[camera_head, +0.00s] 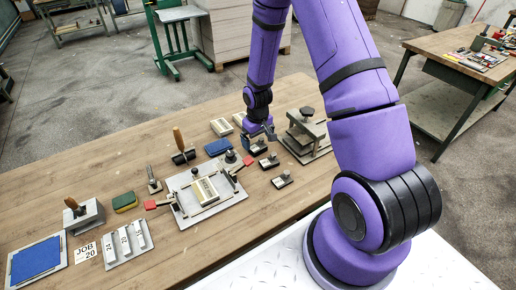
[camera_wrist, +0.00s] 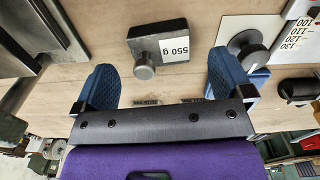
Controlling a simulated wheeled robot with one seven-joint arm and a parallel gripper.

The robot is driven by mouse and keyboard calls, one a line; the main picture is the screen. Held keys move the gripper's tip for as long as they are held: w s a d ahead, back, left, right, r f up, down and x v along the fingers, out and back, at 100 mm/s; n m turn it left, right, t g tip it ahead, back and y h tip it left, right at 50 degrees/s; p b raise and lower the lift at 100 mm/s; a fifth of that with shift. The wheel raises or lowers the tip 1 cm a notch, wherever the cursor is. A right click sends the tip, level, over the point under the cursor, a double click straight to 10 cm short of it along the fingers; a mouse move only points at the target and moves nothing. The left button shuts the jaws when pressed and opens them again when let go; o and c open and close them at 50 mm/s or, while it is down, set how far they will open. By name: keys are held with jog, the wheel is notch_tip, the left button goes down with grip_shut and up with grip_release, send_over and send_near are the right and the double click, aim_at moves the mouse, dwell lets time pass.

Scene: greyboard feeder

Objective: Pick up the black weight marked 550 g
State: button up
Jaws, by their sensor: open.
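The black weight marked 550 g (camera_wrist: 160,45) lies on the wooden table in the wrist view. It is a flat dark block with a round grey knob and a white label. My gripper (camera_wrist: 162,68) is open, its two blue ribbed fingers apart on either side of the knob, with nothing held. In the head view my gripper (camera_head: 260,131) is over the table's far part, close to several small black weights (camera_head: 269,161). The labels there are too small to read, so I cannot tell which is the 550 g one.
A grey press (camera_head: 307,133) stands just right of the weights. A plate fixture (camera_head: 201,196) with red-handled parts lies to their left. A blue block (camera_head: 217,147) is left of my gripper. Bare table (camera_head: 255,215) lies in front of the weights.

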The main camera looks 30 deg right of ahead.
aim_at(258, 146)
jog(key=shift+f, duration=1.6)
jog(key=c, duration=1.4)
jog(key=shift+o, duration=0.2)
jog(key=shift+r, duration=0.15)
